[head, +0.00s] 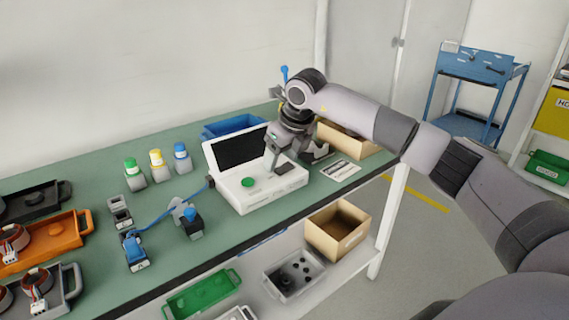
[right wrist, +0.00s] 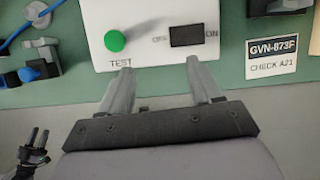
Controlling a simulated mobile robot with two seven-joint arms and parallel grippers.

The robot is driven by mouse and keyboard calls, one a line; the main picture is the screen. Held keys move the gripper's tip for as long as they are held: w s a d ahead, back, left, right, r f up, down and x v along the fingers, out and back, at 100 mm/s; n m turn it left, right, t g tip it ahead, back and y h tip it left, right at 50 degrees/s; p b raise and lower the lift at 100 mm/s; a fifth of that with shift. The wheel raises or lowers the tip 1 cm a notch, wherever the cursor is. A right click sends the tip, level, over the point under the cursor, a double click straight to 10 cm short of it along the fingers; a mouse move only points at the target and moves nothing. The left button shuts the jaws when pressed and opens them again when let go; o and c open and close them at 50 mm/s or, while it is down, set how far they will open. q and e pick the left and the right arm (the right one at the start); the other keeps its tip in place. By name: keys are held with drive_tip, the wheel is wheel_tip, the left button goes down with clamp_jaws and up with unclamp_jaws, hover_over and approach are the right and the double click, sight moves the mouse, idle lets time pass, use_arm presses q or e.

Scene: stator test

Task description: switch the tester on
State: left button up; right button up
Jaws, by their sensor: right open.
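The tester (head: 262,200) is a white box with a raised dark screen (head: 240,148), standing on the green bench. Its front panel carries a round green TEST button (right wrist: 115,41) and a black rocker switch (right wrist: 186,36) marked OFF on its left and ON on its right. My right gripper (head: 294,160) is over the right part of the panel. In the right wrist view, its two fingers (right wrist: 160,68) are apart and empty, with the switch just beyond the right fingertip. I cannot tell whether they touch the panel. A small dark gripper, apparently my left (right wrist: 36,140), shows at lower left; its jaws are unclear.
A label card (head: 341,171) lies right of the tester, with a cardboard box (head: 352,148) behind it. A blue bin (head: 232,125) stands behind the tester. Bottles with green, yellow and blue caps (head: 157,165) and a blue cabled connector (head: 135,252) are to the left.

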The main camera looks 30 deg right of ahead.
sight(286, 168)
drive_tip(key=shift+h, duration=0.6)
drive_tip(key=w+d+f, duration=0.2)
drive_tip(key=d+f, duration=0.1)
drive_tip(key=shift+w+d+f, duration=0.2)
drive_tip(key=shift+w+f, duration=0.05)
drive_tip(key=shift+w, duration=0.1)
use_arm(q)
drive_tip(key=shift+w, duration=0.2)
use_arm(e)
drive_tip(key=shift+w+f, duration=0.3)
drive_tip(key=shift+f, duration=0.35)
use_arm(q)
drive_tip(key=shift+a, duration=0.1)
use_arm(e)
drive_tip(key=c, duration=0.8)
use_arm(q)
drive_tip(key=shift+r+p, duration=0.2)
drive_tip(key=shift+p, duration=0.15)
use_arm(e)
drive_tip(key=shift+o, duration=0.2)
drive_tip(key=shift+d+m+y, duration=0.25)
drive_tip(key=shift+y, duration=0.45)
drive_tip(key=shift+d+m+y, duration=0.25)
drive_tip(key=shift+y, duration=0.45)
use_arm(q)
drive_tip(key=shift+f, duration=0.1)
use_arm(e)
drive_tip(key=o, duration=0.8)
drive_tip(key=shift+c, duration=0.2)
